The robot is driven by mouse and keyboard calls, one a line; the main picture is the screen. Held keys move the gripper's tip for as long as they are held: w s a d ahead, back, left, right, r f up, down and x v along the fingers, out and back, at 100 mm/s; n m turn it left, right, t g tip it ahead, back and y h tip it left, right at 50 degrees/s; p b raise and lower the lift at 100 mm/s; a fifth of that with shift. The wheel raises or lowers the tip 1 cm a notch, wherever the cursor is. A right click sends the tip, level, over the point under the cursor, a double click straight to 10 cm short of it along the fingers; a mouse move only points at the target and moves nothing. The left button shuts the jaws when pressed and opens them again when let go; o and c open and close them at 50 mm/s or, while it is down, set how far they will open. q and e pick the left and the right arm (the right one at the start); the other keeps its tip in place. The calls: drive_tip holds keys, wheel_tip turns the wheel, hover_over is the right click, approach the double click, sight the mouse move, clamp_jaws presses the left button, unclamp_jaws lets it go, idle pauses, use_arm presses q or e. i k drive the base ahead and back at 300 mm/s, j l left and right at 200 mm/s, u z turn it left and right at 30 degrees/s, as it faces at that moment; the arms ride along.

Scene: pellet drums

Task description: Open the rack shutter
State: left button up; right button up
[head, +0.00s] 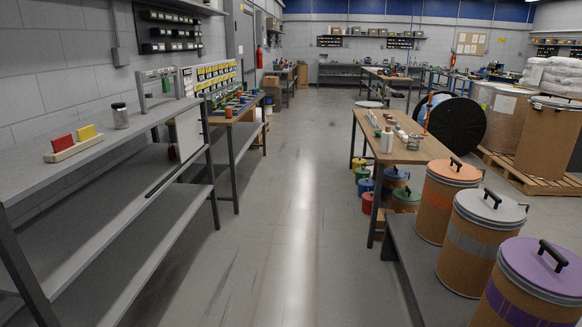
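A grey metal rack (75,160) with several shelves stands along the left wall. A white upright panel (189,132), which looks like the shutter, stands between the top and middle shelves at the rack's far end. A thin dark upright strip, perhaps its handle, shows at its right edge. A dark slot or rail (165,178) runs along the middle shelf's front edge, nearer to me than the panel. A small red item (172,152) shows just left of the panel. What is behind the panel is hidden. Neither gripper is in view.
On the rack's top are a jar (120,116) and a holder with red and yellow cards (75,144). Lidded drums (485,235) stand on a low bench at right, near a wooden table (405,145). The aisle floor (285,230) is clear.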

sight(188, 127)
drive_tip(key=i, duration=0.85)
drive_tip(key=i+l+u, duration=0.1)
drive_tip(key=i, duration=0.8)
drive_tip(key=i+l+u, duration=0.1)
drive_tip(key=i, duration=0.75)
drive_tip(key=i+u, duration=0.4)
drive_tip(key=i, duration=0.15)
drive_tip(key=i+l+u, duration=0.1)
drive_tip(key=i+u, duration=0.3)
drive_tip(key=i, duration=0.15)
drive_tip(key=i+l+u, duration=0.85)
drive_tip(key=i, duration=0.15)
drive_tip(key=i+l+u, duration=0.4)
drive_tip(key=l, duration=0.2)
